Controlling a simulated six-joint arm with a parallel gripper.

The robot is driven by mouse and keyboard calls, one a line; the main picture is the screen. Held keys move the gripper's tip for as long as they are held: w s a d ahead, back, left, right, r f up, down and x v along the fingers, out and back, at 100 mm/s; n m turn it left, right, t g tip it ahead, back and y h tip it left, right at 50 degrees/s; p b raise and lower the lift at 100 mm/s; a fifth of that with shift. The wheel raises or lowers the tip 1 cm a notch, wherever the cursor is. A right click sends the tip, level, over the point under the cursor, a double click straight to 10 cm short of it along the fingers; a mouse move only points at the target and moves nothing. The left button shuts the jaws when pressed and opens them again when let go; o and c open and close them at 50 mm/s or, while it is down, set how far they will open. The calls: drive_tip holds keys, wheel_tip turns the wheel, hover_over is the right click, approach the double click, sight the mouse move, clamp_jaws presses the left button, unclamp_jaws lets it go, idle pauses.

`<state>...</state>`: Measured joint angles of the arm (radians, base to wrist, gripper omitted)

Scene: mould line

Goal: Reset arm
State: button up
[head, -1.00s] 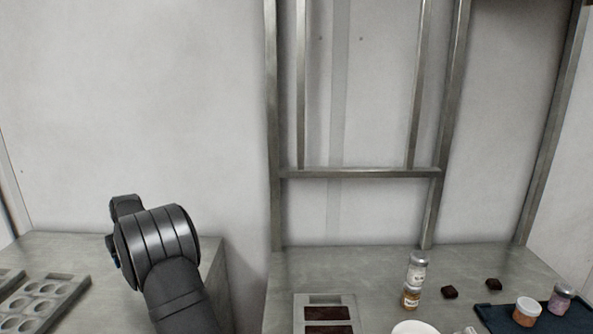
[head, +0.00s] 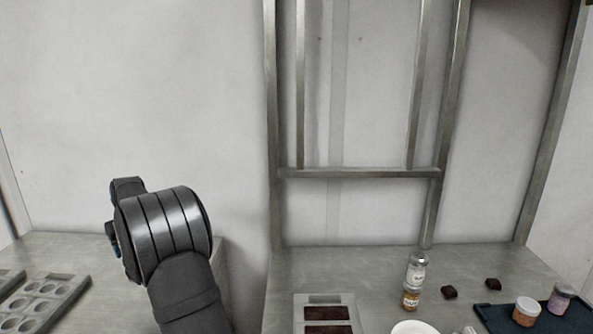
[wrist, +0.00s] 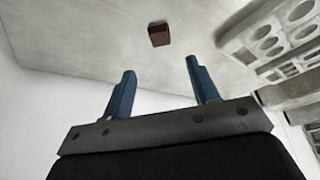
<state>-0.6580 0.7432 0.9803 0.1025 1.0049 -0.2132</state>
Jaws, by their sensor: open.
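My gripper (wrist: 160,82) shows in the wrist view with its two blue fingers apart and nothing between them. Beyond the fingertips, a small dark brown block (wrist: 159,34) lies on a pale grey surface, clear of the fingers. In the head view my arm stands at the left over the left metal table, and its links hide most of the gripper.
A mould tray with round cavities (head: 68,292) lies on the left table (head: 140,255). The right table (head: 330,265) holds a mould with dark bars (head: 299,312), stacked jars (head: 416,270), two dark pieces (head: 449,292), a white bowl (head: 413,327) and a blue tray (head: 490,313) with jars.

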drive_tip(key=x, duration=1.1)
drive_tip(key=r, duration=0.5)
drive_tip(key=shift+w+d, duration=0.1)
drive_tip(key=shift+d, duration=0.2)
drive_tip(key=w+d+r, duration=0.2)
drive_tip(key=d+r, duration=0.9)
drive_tip(key=d, duration=0.1)
drive_tip(key=w+d+m+h, duration=0.1)
drive_tip(key=d+m, duration=0.2)
drive_tip(key=d, duration=1.2)
drive_tip(key=w+d+m+t+h, duration=0.1)
drive_tip(key=w+d+m, duration=0.1)
drive_tip(key=d, duration=1.2)
drive_tip(key=w+d+m+h, duration=0.1)
drive_tip(key=d+m, duration=0.4)
drive_tip(key=d, duration=1)
drive_tip(key=shift+w+d+r+t+h, duration=0.3)
drive_tip(key=shift+w+d+r+h, duration=0.05)
drive_tip(key=shift+w+d+h, duration=0.1)
drive_tip(key=shift+o, duration=0.5)
